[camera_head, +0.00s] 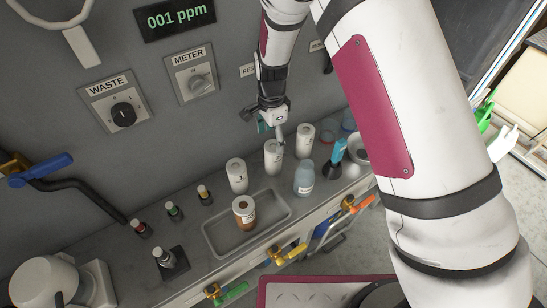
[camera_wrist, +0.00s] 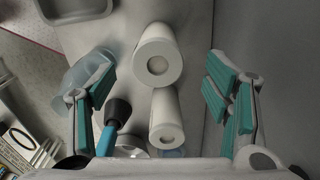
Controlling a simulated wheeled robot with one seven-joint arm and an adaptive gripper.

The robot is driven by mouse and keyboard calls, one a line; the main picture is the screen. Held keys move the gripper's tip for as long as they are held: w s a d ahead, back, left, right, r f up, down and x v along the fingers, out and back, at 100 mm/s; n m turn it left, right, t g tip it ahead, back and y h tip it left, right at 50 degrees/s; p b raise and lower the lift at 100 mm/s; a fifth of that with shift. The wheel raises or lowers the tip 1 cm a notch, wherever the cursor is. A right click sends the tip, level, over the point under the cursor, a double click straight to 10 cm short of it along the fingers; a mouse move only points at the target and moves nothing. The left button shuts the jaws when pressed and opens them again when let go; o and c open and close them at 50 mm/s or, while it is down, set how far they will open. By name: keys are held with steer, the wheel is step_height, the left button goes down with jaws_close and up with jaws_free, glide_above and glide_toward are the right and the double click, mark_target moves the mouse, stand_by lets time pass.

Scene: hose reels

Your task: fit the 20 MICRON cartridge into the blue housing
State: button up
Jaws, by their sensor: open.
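Three white cylindrical cartridges stand upright on the grey counter in the head view: a left one (camera_head: 236,176), a middle one (camera_head: 273,157) and a right one (camera_head: 305,139). Their small labels are not clear enough to tell which is 20 MICRON. My gripper (camera_head: 272,131) is open and empty, just above the middle cartridge. In the wrist view, two white cartridges, a nearer-centre one (camera_wrist: 157,58) and a lower one (camera_wrist: 165,122), show between the spread teal-padded fingers. A translucent pale-blue vessel (camera_head: 304,180) stands front right of them; I cannot tell whether it is the blue housing.
A shallow tray (camera_head: 215,242) holds an amber jar (camera_head: 244,216). A black-and-blue tool (camera_head: 336,158) stands right of the pale-blue vessel. Small dark bottles (camera_head: 174,211) stand at left. Valves with coloured handles (camera_head: 290,254) line the counter's front. The wall is close behind my gripper.

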mark_target(273, 146)
steer(key=shift+d+f+p, duration=0.2)
steer(key=shift+f+p, duration=0.35)
steer(key=shift+f, duration=2.15)
steer(key=c, duration=1.3)
